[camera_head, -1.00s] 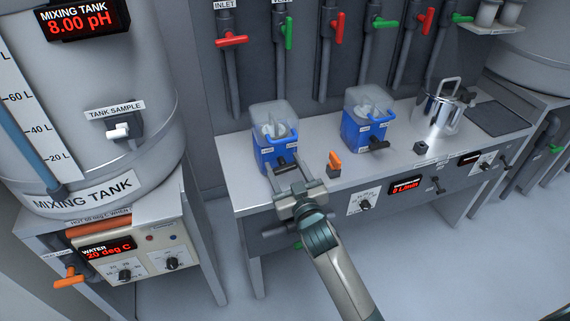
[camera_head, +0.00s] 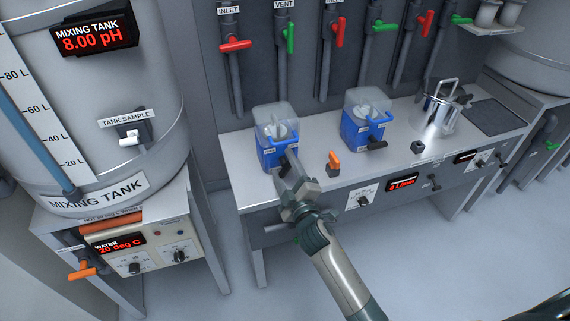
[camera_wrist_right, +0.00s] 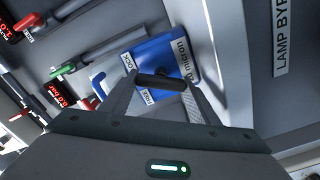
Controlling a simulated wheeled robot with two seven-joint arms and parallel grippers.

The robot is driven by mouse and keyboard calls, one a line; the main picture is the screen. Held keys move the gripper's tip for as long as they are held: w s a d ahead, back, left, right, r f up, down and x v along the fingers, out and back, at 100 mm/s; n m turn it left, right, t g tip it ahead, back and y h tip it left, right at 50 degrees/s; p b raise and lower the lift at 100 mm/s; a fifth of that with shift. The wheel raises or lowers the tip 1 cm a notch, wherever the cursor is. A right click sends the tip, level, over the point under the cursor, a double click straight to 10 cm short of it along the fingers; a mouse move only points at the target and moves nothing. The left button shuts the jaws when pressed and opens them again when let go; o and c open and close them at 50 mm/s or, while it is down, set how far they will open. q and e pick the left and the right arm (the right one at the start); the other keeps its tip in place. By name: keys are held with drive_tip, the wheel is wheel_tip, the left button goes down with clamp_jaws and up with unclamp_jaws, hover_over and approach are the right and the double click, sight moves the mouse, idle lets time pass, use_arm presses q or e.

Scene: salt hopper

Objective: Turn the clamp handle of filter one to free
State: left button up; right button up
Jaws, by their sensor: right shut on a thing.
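The left blue filter (camera_head: 270,152) with a clear top stands on the bench. Its black clamp handle (camera_wrist_right: 158,80) lies across between my right fingertips in the wrist view, on the blue front with LOCK and FREE labels. My right gripper (camera_head: 288,162) is shut on that handle, seen edge-on in the head view, and hides most of it. I cannot read in the head view which label the handle points to. My left gripper is not in view.
A second blue filter (camera_head: 356,131) with its own black handle (camera_head: 376,144) stands to the right. A steel pot (camera_head: 437,114) is further right. Valves line the wall behind.

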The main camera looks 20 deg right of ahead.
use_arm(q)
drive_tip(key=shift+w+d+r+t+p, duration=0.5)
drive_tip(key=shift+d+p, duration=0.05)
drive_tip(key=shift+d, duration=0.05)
use_arm(e)
drive_tip(key=n, duration=0.5)
drive_tip(key=shift+a+f+n, duration=0.1)
drive_tip(key=shift+f+n, duration=0.05)
drive_tip(key=shift+n, duration=0.25)
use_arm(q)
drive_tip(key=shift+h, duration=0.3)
use_arm(e)
drive_tip(key=o, duration=1)
drive_tip(key=shift+o, duration=0.2)
drive_tip(key=shift+s+f, duration=0.1)
